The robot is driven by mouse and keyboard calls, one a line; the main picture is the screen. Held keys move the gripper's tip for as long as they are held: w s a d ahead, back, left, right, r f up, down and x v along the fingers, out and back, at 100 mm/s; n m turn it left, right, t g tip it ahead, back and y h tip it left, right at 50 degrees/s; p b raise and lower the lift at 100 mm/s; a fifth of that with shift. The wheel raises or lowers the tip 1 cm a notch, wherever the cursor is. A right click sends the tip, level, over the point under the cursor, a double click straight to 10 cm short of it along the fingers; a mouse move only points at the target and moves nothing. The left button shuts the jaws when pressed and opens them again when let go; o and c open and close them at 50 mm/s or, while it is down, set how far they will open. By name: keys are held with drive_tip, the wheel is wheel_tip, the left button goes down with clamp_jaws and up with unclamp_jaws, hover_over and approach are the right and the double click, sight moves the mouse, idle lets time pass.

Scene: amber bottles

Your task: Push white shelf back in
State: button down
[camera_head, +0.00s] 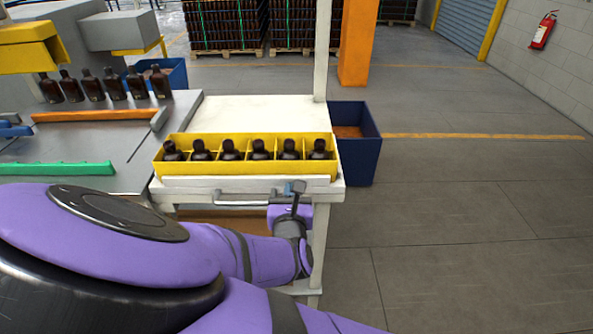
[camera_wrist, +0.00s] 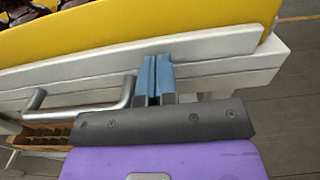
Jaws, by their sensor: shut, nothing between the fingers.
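The white shelf (camera_head: 245,188) has a grey bar handle (camera_head: 240,198) along its front edge. A yellow divided tray (camera_head: 250,178) with several amber bottles (camera_head: 258,150) sits on it. My gripper (camera_head: 297,188) is at the shelf's front, right of the handle. In the wrist view, my gripper's blue fingers (camera_wrist: 157,80) are shut together with nothing between them, against or very near the white front edge (camera_wrist: 215,62). The handle (camera_wrist: 100,108) is left of the fingers there. I cannot tell whether the fingers touch the shelf.
A blue bin (camera_head: 358,150) stands right of the white table. A conveyor-like grey surface (camera_head: 70,150) with several bottles lies to the left. A wooden divided crate (camera_wrist: 40,138) shows below the shelf. The floor at right is clear.

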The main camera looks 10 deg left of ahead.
drive_tip(key=shift+w, duration=0.2)
drive_tip(key=shift+x, duration=1.5)
drive_tip(key=shift+w+r, duration=0.15)
drive_tip(key=shift+w, duration=0.05)
drive_tip(key=shift+a, duration=0.1)
